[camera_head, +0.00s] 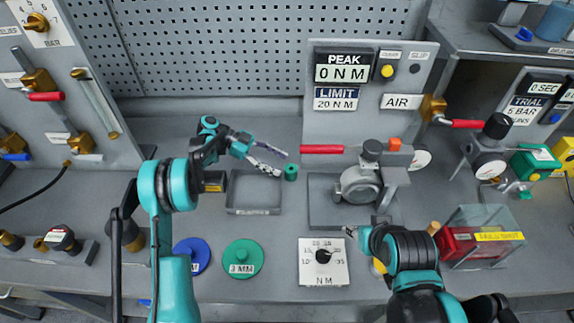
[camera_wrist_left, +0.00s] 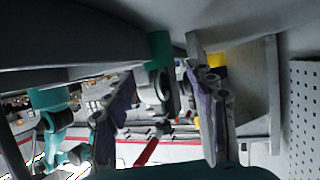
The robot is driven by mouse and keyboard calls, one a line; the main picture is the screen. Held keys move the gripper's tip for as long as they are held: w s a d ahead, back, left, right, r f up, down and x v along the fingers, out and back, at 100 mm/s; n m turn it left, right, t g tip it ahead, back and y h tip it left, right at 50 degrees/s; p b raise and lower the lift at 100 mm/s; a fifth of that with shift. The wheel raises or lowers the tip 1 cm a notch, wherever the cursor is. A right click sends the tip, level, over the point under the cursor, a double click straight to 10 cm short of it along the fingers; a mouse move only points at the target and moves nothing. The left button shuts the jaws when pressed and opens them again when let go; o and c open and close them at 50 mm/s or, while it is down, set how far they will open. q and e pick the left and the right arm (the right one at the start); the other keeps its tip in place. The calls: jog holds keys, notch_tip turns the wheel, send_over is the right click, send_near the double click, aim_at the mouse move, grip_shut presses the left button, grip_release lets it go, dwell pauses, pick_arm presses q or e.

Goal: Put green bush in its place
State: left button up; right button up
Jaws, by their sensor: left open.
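The green bush (camera_head: 291,172) is a small green cylinder standing on the grey bench, just right of a shallow grey tray. My left gripper (camera_head: 284,164) reaches in from the left above the tray, its fingers spread and its tips close to the bush. In the left wrist view the open fingers (camera_wrist_left: 160,88) show, with a green cylinder (camera_wrist_left: 160,46) beyond them, likely the bush; nothing is clasped between them. I cannot tell the exact gap to the bush. My right gripper (camera_head: 351,232) is near the torque dial, small and partly hidden by its arm, so its jaw state is unclear.
The tray (camera_head: 253,211) lies below my left gripper. A grey vice-like fixture (camera_head: 362,185) and a red lever (camera_head: 322,149) are right of the bush. A green 3 MM disc (camera_head: 242,256), a blue disc (camera_head: 192,254) and the dial plate (camera_head: 323,272) lie in front.

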pick_arm(q)
jog(key=p+v, duration=0.1)
jog(key=v, duration=0.6)
jog(key=shift+r, duration=0.25)
jog(key=s+d+r+n+t+y, duration=0.1)
jog(key=s+r+n+t+y, duration=0.45)
jog(key=s+r+n, duration=0.5)
pick_arm(e)
jog(key=shift+r, duration=0.9)
pick_arm(q)
jog(key=s+a+f+n+t+y, duration=0.1)
jog(key=s+a+n+y, duration=0.1)
jog(key=s, duration=0.5)
jog(key=s+a+f+n+t+y, duration=0.1)
jog(key=s+a+n+t+y, duration=0.1)
jog(key=s+n, duration=0.3)
jog(key=s+a+f+n+t+y, duration=0.1)
jog(key=s+a+n+t+y, duration=0.1)
jog(key=s, duration=0.6)
jog(key=shift+s+a+n+y, duration=0.35)
jog(key=shift+a+n+y, duration=0.45)
jog(key=shift+a, duration=0.3)
pick_arm(e)
jog(key=o, duration=0.5)
